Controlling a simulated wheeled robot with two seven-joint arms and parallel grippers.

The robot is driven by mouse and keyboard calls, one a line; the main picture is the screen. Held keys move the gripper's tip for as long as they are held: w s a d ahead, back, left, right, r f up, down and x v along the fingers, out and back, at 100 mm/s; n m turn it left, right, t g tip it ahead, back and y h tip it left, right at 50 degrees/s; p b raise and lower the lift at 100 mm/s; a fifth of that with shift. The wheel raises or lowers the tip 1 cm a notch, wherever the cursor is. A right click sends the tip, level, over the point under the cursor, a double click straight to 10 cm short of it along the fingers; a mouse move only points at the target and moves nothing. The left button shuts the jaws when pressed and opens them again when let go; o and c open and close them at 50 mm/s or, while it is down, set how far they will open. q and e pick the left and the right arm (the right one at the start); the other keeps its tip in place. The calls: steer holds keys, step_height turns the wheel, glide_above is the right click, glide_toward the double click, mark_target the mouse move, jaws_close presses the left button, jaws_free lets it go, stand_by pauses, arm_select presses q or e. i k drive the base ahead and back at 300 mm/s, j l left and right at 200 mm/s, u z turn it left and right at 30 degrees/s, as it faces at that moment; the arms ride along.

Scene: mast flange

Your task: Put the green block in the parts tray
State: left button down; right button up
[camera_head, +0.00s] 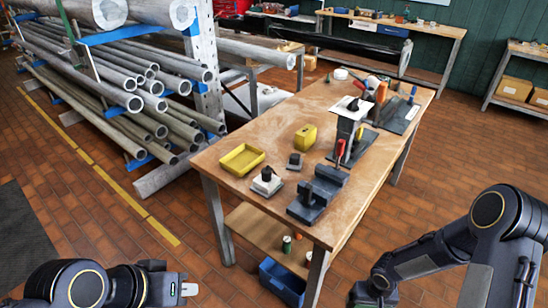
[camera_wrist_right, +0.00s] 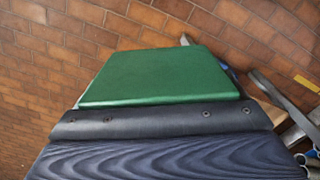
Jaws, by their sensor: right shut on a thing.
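The green block (camera_wrist_right: 160,78) fills the middle of the right wrist view, in the jaws of my right gripper (camera_wrist_right: 160,122). The gripper is shut on it, and its dark pad hides the block's near part. In the head view my right arm comes in at the lower right, and the block does not show there. A shallow yellow tray (camera_head: 242,160), the likely parts tray, lies empty on the workbench's left near part. My left gripper (camera_head: 188,289) is at the bottom left of the head view, apart from the bench. Its finger gap is unclear.
The wooden workbench (camera_head: 268,128) also bears a yellow box-like thing (camera_head: 305,137), a dark vise-like block (camera_head: 318,193), a small white-based device (camera_head: 267,182) and tools farther back. A pipe rack (camera_head: 130,90) stands at left. Brick floor is clear in front.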

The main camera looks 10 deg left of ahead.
mark_target(243, 162)
steer(key=i+j+z, duration=0.25)
steer(key=j, duration=0.45)
steer(key=j+z, duration=0.2)
steer(key=j, duration=0.5)
steer(key=j+z, duration=0.25)
steer(key=j, duration=0.5)
steer(key=i, duration=0.05)
